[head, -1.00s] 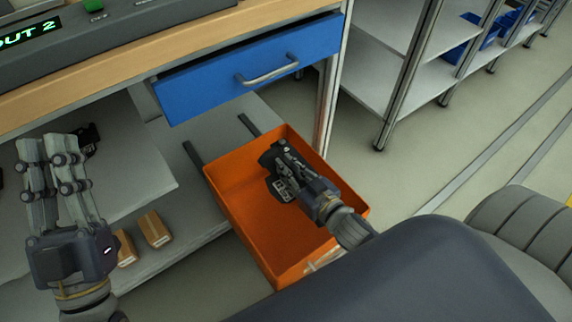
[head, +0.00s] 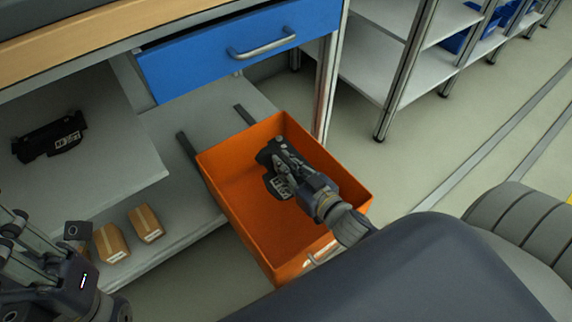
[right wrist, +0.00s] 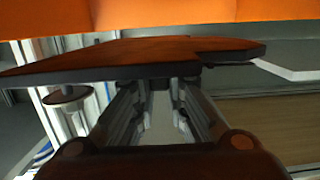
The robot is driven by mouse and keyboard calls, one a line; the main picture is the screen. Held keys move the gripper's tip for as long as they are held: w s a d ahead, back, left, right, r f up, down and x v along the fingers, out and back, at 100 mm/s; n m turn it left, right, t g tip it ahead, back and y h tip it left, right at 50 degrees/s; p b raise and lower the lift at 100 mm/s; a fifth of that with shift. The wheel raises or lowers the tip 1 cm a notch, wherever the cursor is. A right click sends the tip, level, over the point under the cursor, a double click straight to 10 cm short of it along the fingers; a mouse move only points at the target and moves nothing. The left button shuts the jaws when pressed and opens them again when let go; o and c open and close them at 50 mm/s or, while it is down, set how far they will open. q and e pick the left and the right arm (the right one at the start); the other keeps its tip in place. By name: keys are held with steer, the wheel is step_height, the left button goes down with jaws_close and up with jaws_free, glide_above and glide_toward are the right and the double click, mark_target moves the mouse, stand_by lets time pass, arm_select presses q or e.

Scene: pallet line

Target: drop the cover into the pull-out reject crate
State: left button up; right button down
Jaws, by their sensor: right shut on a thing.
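The cover (head: 277,187), dark with a pale label, is in my right gripper (head: 283,168). The gripper is shut on it over the pulled-out orange reject crate (head: 230,218), within the crate's outline. The gripper hides part of the cover. In the right wrist view the cover (right wrist: 130,70) is a flat plate across the fingers, with the orange crate (right wrist: 160,18) beyond it. I cannot tell whether the cover touches the crate. My left gripper (head: 42,240) is at the lower left, partly cut off, with its fingers apart and empty.
A similar black part (head: 48,140) lies on the upper grey shelf. Two small brown boxes (head: 146,223) (head: 110,243) sit on the lower shelf. A blue drawer (head: 238,48) with a handle is above and behind the crate. Open floor lies to the right.

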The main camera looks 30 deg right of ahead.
steer(key=shift+f+b, duration=0.4)
steer(key=shift+f, duration=0.25)
steer(key=c, duration=1.5)
jaws_free()
steer(key=shift+c, duration=0.2)
step_height(320, 180, up, 10)
steer(key=shift+r, duration=0.1)
